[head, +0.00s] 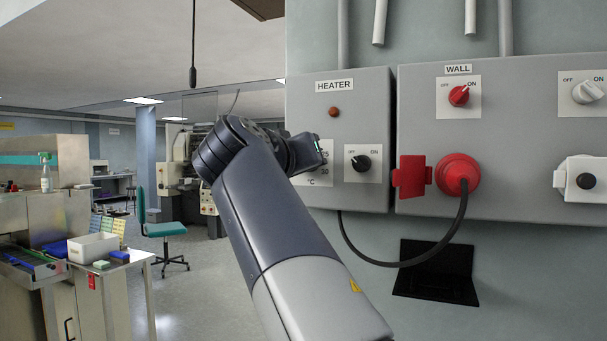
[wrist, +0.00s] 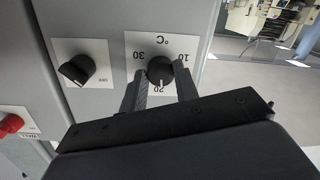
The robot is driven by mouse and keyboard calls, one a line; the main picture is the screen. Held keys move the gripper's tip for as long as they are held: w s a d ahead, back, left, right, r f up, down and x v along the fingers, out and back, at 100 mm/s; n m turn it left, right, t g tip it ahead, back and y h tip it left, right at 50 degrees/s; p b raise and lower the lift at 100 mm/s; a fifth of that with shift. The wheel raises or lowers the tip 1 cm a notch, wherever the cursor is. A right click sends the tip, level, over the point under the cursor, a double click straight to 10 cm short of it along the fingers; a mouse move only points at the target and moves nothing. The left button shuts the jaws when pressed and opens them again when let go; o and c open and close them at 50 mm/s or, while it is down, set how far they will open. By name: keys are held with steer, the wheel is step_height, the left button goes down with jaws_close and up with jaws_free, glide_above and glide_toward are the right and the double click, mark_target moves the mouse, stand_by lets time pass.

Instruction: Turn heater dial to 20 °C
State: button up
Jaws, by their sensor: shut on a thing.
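The heater dial (wrist: 160,70) is a round black knob on a white scale plate (wrist: 133,43) marked 10, 20, 30 and °C. In the wrist view the scale appears upside down, with 20 just below the knob. My gripper (wrist: 161,78) has one finger on each side of the knob and is shut on it.
A black OFF/ON switch (head: 361,163) sits right of the dial. The wall box (head: 520,110) carries a red switch (head: 459,96) and a red plug (head: 458,175) whose black cable loops below. A bench with a white bin (head: 93,247) stands at left.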

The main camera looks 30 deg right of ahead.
steer(key=shift+f+m, duration=0.1)
steer(key=shift+m, duration=0.5)
steer(key=o, duration=1)
steer(key=shift+a, duration=0.1)
steer(key=b+v, duration=0.1)
steer(key=v, duration=0.9)
steer(key=shift+s+a, duration=0.2)
steer(key=shift+s, duration=0.1)
steer(key=shift+w+d, duration=0.1)
steer(key=shift+x, duration=5.3)
